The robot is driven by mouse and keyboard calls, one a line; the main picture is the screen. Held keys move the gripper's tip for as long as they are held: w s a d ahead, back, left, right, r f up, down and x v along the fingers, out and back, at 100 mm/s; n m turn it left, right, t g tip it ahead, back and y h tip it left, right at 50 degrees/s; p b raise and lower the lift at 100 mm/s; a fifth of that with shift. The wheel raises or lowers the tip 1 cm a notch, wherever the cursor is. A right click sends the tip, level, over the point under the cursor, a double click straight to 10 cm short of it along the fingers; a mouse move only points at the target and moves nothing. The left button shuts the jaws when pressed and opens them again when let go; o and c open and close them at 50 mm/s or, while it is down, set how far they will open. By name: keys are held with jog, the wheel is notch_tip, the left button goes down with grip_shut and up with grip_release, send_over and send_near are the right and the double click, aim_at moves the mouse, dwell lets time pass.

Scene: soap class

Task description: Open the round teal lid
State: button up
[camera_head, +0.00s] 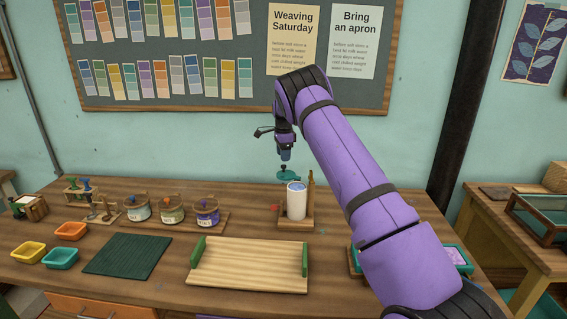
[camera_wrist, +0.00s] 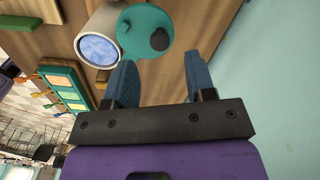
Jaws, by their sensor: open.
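The round teal lid (camera_head: 289,176) shows just above and behind a white cylindrical jar (camera_head: 297,205). The jar's mouth is uncovered, with pale blue contents showing. In the wrist view, the lid (camera_wrist: 140,28) is a teal disc with a dark round knob, swung off the mouth of the jar (camera_wrist: 86,55) and overlapping only its rim edge. What holds the lid up is hard to make out. My gripper (camera_head: 285,156) is above the lid, pointing down. In the wrist view, its blue fingers (camera_wrist: 162,80) are apart and empty, with the lid beyond them.
The jar stands on a small wooden base with an upright post (camera_head: 311,192). Lidded jars (camera_head: 171,211) stand to its left. A wooden tray with green ends (camera_head: 248,268) lies in front. Small bowls (camera_head: 60,258) and a dark green mat (camera_head: 127,255) are at left.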

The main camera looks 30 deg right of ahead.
notch_tip(320, 180, up, 6)
jog(key=shift+r, duration=0.1)
dwell(0.6)
jog(key=s+a+r+n+t, duration=0.1)
jog(key=s+a+r+n, duration=0.15)
jog(key=s+r, duration=0.45)
jog(key=s+a+r+n, duration=0.2)
jog(key=s+a+r, duration=0.15)
jog(key=r, duration=0.55)
jog(key=s+a+r+n+t+y, duration=0.1)
jog(key=s+a+r+n, duration=0.25)
jog(key=s, duration=0.45)
jog(key=s+a+r+n+t, duration=0.1)
jog(key=s+a+r+n, duration=0.1)
jog(key=s+r, duration=0.45)
jog(key=s+a+f+n, duration=0.2)
jog(key=s+a+n, duration=0.1)
jog(key=s, duration=0.7)
jog(key=s+a+f+n+t, duration=0.1)
jog(key=s+a+f+n, duration=0.1)
jog(key=s, duration=0.9)
jog(key=s+a+f+n+t+h, duration=0.1)
jog(key=s+a+n, duration=0.3)
jog(key=s, duration=0.7)
jog(key=shift+a+f+n, duration=0.15)
jog(key=shift+f+n, duration=0.7)
jog(key=shift+n, duration=0.05)
